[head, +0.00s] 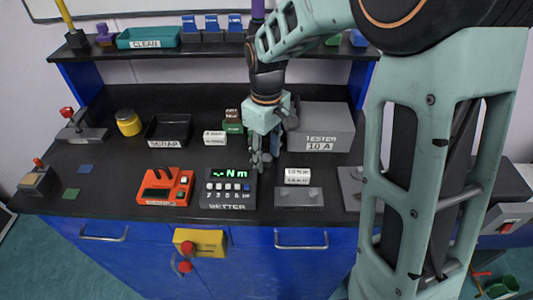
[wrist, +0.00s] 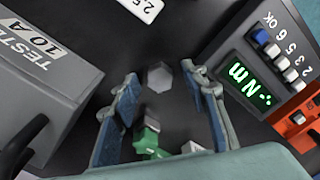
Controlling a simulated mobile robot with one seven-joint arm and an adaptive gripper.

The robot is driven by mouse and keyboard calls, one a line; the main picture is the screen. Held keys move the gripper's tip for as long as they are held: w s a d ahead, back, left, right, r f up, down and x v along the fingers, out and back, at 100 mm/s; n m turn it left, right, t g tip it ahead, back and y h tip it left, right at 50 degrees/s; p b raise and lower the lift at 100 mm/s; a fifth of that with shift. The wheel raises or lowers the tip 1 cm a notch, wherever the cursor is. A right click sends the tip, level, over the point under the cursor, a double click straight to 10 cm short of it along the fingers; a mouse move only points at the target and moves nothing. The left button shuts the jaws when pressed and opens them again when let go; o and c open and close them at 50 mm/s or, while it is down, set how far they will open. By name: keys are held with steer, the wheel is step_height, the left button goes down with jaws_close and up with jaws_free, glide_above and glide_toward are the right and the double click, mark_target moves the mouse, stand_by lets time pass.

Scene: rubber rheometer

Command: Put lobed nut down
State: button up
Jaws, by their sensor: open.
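My gripper (head: 261,164) points down over the bench between the torque display and the tester, its fingers apart. In the wrist view my gripper (wrist: 158,76) is open. A small grey, roughly six-sided piece (wrist: 158,77) appears between the fingertips, with dark gaps on both sides. It may be the lobed nut, but its lobes are not clear. It looks to be at the bench top, and I see no finger touching it. In the head view it is hidden by my gripper.
The torque display (head: 228,188) stands close in front, with the orange device (head: 165,187) on its left. The grey tester (head: 320,127) is at right. A green block (head: 233,128) is behind.

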mark_target(267, 157)
step_height(267, 157, up, 12)
steer(key=shift+r, duration=0.2)
stand_by(0.4)
